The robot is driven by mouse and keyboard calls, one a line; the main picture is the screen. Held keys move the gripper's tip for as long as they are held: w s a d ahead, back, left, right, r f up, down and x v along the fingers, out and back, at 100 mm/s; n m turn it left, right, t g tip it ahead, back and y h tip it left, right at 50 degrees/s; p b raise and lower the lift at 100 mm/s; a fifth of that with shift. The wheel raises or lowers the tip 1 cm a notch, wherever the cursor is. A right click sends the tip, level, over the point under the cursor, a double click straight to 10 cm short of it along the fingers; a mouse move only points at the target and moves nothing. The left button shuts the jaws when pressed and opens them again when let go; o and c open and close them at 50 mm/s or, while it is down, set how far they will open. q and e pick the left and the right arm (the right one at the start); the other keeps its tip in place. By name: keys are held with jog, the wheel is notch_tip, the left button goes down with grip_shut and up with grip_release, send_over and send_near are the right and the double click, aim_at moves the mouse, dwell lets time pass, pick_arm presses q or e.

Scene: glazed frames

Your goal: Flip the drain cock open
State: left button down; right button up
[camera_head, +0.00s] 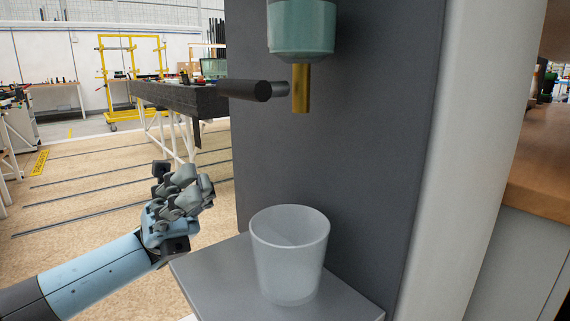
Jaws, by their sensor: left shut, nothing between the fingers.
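The drain cock's black lever (245,90) sticks out to the left, roughly level, beside a brass spout (301,88) under a green tank (301,28). A frosted cup (290,253) stands upright on a grey shelf (215,271) below the spout. It looks empty. My left gripper (208,192) is shut with nothing in it. It is left of the cup and below the lever, apart from both. My right gripper is out of view.
A dark upright panel (385,120) backs the tank and shelf. A wooden counter (543,165) stands at the right. Behind are a dark workbench (180,98) and a yellow frame (103,75). The space between my left gripper and the lever looks clear.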

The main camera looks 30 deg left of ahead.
pick_arm(q)
jog(key=shift+d, duration=0.25)
jog(key=p, duration=0.2)
send_near(263, 99)
jog(key=w+x, duration=0.1)
jog(key=x, duration=0.3)
jog(key=shift+a+r, duration=0.15)
jog(key=shift+a, duration=0.15)
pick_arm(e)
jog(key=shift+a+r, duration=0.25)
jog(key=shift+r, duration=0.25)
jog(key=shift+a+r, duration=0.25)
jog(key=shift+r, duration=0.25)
pick_arm(q)
jog(key=shift+w+a+r+y, duration=0.1)
jog(key=shift+a+y, duration=0.05)
jog(key=shift+y, duration=0.35)
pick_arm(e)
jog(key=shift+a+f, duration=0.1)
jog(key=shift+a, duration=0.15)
